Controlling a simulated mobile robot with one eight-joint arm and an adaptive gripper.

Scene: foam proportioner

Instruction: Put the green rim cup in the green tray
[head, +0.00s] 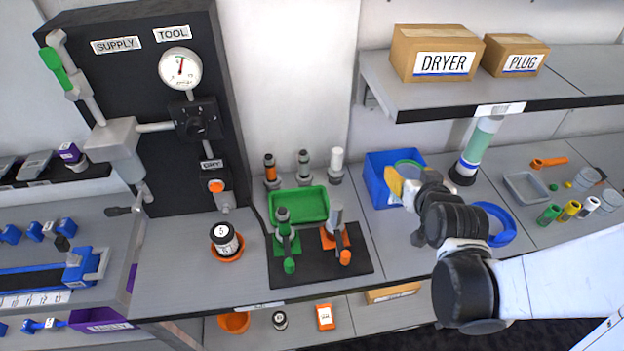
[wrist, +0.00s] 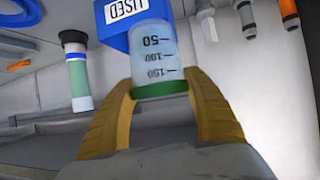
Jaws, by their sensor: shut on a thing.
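The green rim cup (wrist: 156,58) is a clear cup with dark measuring marks and a green rim. My gripper (wrist: 163,98) is shut on it, with a yellow finger on each side near the rim. In the head view, my gripper (head: 396,185) is at the blue bin, and the cup's green rim (head: 408,163) shows just behind the fingers. How far the cup sits inside or above the bin I cannot tell. The green tray (head: 299,191) lies to the left, behind the black mat, and looks empty.
The blue bin (head: 379,190) is labelled USED in the wrist view (wrist: 116,40). Several fittings stand behind the tray; green and orange stands (head: 335,240) are in front. A tall cylinder (head: 480,142) and blue ring (head: 496,228) are to the right. A shelf (head: 450,104) overhangs the back right.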

